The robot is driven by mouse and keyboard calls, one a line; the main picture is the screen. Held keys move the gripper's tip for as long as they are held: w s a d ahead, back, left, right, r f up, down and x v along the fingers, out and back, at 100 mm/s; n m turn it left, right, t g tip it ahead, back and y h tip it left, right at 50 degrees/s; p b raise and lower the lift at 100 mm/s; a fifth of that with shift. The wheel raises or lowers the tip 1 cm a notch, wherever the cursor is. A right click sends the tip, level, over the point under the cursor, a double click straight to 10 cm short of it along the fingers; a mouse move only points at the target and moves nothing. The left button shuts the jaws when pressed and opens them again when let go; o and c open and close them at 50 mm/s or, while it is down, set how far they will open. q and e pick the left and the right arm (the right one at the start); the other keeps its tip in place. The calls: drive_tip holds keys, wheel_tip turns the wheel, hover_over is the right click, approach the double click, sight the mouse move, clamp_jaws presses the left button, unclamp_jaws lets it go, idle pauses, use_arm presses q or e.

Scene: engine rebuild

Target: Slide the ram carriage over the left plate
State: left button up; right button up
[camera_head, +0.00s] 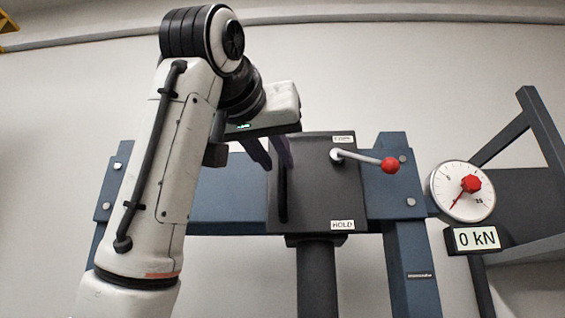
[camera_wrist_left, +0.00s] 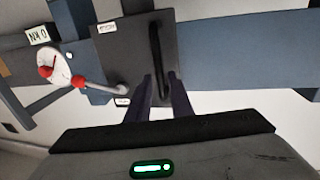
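The ram carriage (camera_head: 315,180) is a dark grey box on the blue crossbeam, with a black vertical handle (camera_head: 283,190) on its left side and a dark ram cylinder (camera_head: 318,275) below. In the left wrist view the carriage (camera_wrist_left: 120,62) and its handle (camera_wrist_left: 157,50) lie ahead of the fingers. My left gripper (camera_head: 277,160) is open near the handle's upper end. In the left wrist view its fingertips (camera_wrist_left: 160,78) lie on either side of the handle; I cannot tell whether they touch it. The left plate is not in view. My right gripper is not in view.
A lever with a red ball (camera_head: 390,165) sticks out right from the carriage, above a HOLD label (camera_head: 342,225). A dial gauge (camera_head: 462,191) and a display (camera_head: 476,238) reading 0 kN stand right. Blue posts flank the carriage; bare crossbeam (camera_head: 225,190) shows to its left.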

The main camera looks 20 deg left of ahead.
sight(281, 168)
use_arm(q)
drive_tip(key=w, duration=0.2)
drive_tip(key=w+p, duration=0.1)
drive_tip(key=w, duration=0.2)
drive_tip(key=shift+a+f, duration=0.15)
drive_tip(key=shift+c, duration=0.4)
clamp_jaws()
